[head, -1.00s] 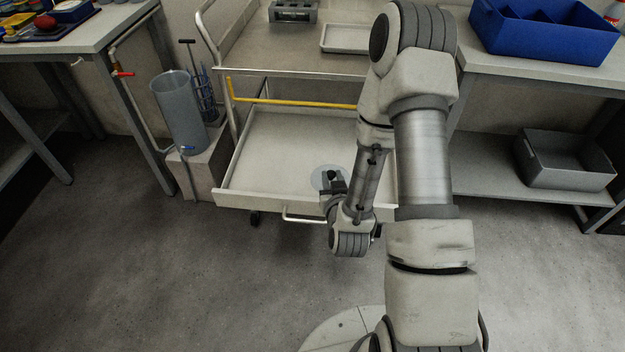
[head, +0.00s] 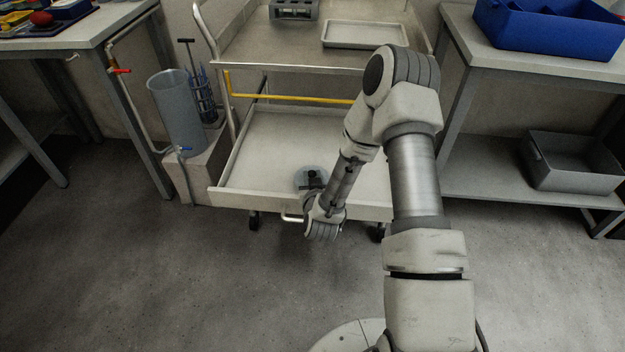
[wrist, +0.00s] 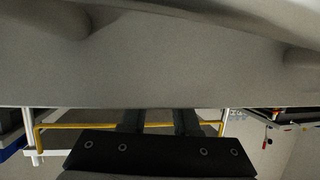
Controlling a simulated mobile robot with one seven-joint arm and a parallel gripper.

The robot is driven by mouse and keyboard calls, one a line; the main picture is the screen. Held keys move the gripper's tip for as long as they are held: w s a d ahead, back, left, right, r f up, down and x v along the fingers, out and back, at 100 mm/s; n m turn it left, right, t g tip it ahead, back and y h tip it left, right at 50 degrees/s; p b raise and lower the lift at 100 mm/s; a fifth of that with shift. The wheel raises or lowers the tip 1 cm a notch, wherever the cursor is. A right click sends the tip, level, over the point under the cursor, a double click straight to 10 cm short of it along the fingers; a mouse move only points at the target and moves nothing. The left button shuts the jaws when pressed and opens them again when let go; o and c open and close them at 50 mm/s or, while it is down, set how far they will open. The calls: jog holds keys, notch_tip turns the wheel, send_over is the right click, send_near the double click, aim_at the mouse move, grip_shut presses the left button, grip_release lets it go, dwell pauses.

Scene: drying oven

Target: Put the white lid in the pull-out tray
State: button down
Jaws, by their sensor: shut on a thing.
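The lid (head: 300,180) shows in the head view as a round, pale grey disc over the front part of the pull-out tray. My gripper (head: 313,178) is shut on it, and the dark fingers cover part of it. I cannot tell whether the lid touches the tray floor. In the wrist view a large pale grey surface (wrist: 150,65), apparently the lid close up, fills the upper half. My dark fingers (wrist: 155,122) show below its edge. The pull-out tray (head: 270,140) is white, shallow and pulled out, with bare floor in view.
A yellow bar (head: 290,99) runs above the back of the tray, under the cart's upper shelf (head: 270,45). A flat tray (head: 365,34) stands on that shelf. The tray's front handle (head: 292,219) is beside my wrist. A grey cylinder (head: 178,112) stands to the left.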

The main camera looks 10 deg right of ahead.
jog(key=shift+r, duration=0.1)
jog(key=shift+f+b, duration=0.65)
jog(key=c, duration=0.7)
grip_release()
jog(key=shift+o, duration=0.2)
jog(key=shift+r, duration=0.15)
